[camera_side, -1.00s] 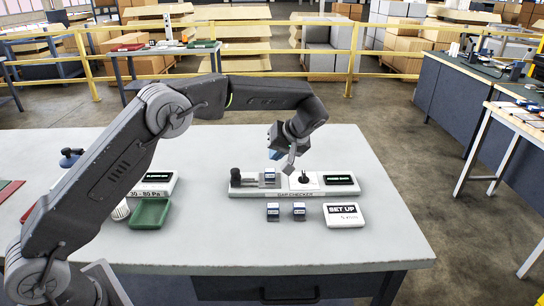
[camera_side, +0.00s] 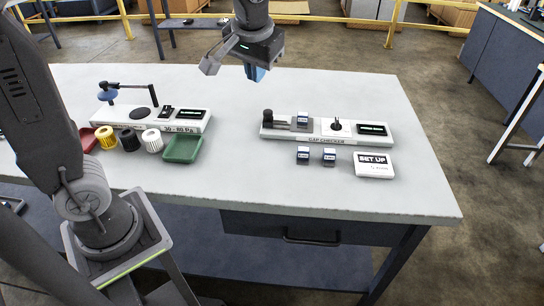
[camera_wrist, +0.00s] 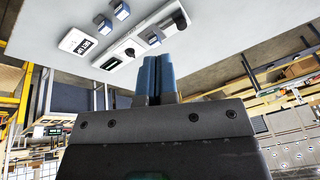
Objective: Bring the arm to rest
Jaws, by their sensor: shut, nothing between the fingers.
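My gripper (camera_side: 256,73) hangs above the far edge of the grey table (camera_side: 420,180), pointing down. It is clear of everything on the table. In the wrist view its two blue fingers (camera_wrist: 156,77) are side by side and shut, with nothing between them. The arm is raised, and its upper links run out of the top of the side view.
Below and right is the gap checker (camera_side: 330,139), with one small block (camera_side: 302,119) on it. Two blocks (camera_side: 303,156) (camera_side: 329,157) and a set-up card (camera_side: 374,165) lie in front. A pressure fixture (camera_side: 125,119), green tray (camera_side: 183,149) and several rolls stand left.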

